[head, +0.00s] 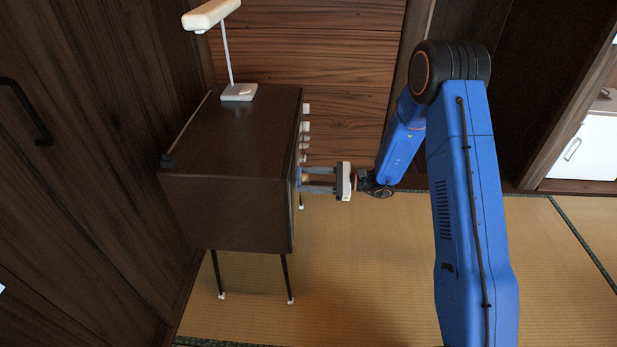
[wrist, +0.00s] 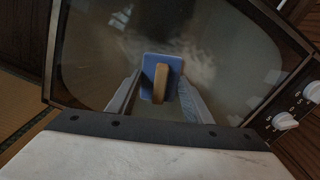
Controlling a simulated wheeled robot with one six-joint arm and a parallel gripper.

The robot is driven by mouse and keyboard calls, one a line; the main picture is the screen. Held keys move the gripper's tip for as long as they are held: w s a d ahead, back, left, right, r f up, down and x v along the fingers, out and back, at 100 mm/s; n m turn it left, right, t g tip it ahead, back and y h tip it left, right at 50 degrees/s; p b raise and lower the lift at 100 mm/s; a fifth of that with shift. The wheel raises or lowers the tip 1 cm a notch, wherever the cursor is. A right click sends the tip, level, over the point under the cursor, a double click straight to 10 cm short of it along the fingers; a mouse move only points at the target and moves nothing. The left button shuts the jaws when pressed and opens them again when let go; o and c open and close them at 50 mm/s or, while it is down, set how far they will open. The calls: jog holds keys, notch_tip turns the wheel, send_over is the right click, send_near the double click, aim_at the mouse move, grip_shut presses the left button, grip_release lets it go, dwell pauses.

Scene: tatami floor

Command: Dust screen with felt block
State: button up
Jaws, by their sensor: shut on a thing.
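The screen (wrist: 90,55) is the dark glass front of an old television, framed by a thin rim in the wrist view. Pale, smeary dust shows on the glass above and beside the block. The felt block (wrist: 149,67) is blue with a tan wooden grip (wrist: 160,84). My gripper (wrist: 160,95) is shut on the block and holds it in front of the glass; I cannot tell whether the felt touches it. In the head view my gripper (head: 303,180) reaches left to the television's front (head: 293,210), which is seen edge-on. The block is mostly hidden there.
The wooden television cabinet (head: 228,212) stands on thin legs on the tatami (head: 370,270). White knobs (wrist: 285,121) stick out beside the screen. A white lamp (head: 238,92) stands on top. Dark wooden walls are close at left and behind. The tatami in front is clear.

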jog(key=shift+s+r, duration=0.95)
jog(key=shift+s, duration=3.3)
jog(key=shift+w+r, duration=0.1)
jog(key=shift+w, duration=4.3)
jog(key=shift+w+r, duration=1)
jog(key=shift+w, duration=3.25)
jog(key=shift+s+a, duration=0.15)
jog(key=shift+s, duration=6.85)
